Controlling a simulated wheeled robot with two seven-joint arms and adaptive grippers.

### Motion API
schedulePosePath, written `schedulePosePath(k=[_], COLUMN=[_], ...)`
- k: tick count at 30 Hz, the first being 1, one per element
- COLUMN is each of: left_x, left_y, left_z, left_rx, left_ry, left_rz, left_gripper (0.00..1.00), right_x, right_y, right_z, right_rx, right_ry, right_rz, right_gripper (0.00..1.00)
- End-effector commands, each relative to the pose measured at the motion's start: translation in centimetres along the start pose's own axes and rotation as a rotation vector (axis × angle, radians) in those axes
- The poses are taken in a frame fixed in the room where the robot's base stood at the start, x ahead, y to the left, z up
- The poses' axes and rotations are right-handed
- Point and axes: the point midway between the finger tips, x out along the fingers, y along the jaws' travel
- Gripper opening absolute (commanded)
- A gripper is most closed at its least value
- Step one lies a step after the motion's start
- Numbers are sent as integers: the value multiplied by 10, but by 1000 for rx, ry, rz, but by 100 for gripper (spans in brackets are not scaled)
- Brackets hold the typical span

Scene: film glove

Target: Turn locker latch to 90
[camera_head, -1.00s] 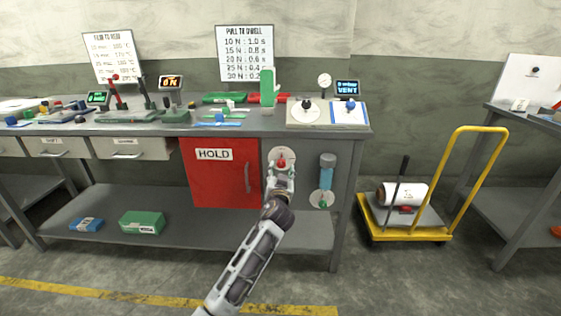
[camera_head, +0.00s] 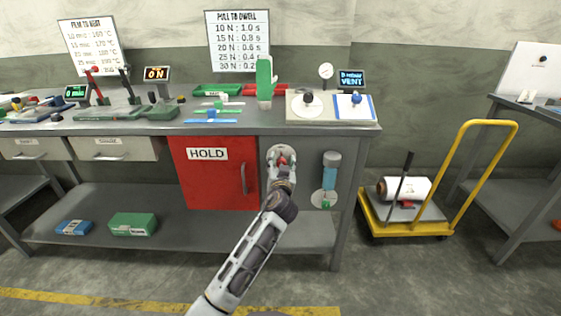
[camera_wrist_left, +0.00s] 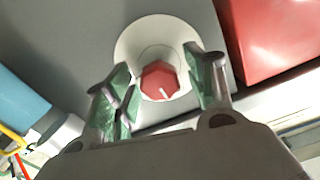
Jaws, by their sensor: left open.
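The locker latch is a red knob (camera_wrist_left: 160,82) with a pale line on it, set in a round white dial (camera_wrist_left: 150,45). In the head view the dial (camera_head: 272,154) is on the grey panel right of the red locker door (camera_head: 215,185) marked HOLD, and the knob is partly covered by my gripper. My left gripper (camera_head: 281,166) is at the dial; in the left wrist view its two green-padded fingers (camera_wrist_left: 163,92) stand open on either side of the knob. I cannot tell whether they touch it. My right gripper is not in view.
A blue-topped cylinder and second round dial (camera_head: 324,199) are on the panel right of my gripper. The bench top (camera_head: 240,127) above holds levers, trays and display boxes. A yellow cart (camera_head: 407,228) stands on the floor to the right.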

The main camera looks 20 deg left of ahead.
Motion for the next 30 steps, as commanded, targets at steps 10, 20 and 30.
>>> schedulePosePath(k=[10,20,30], left_x=[0,0,0], left_y=[0,0,0], left_z=[0,0,0], left_rx=[-1,-1,21], left_ry=[0,0,-1], left_rz=[0,0,0], left_gripper=[54,15,8], right_x=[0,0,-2], right_y=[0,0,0], right_z=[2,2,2], right_rx=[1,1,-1], right_ry=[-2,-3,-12], right_rz=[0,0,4], right_gripper=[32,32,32])
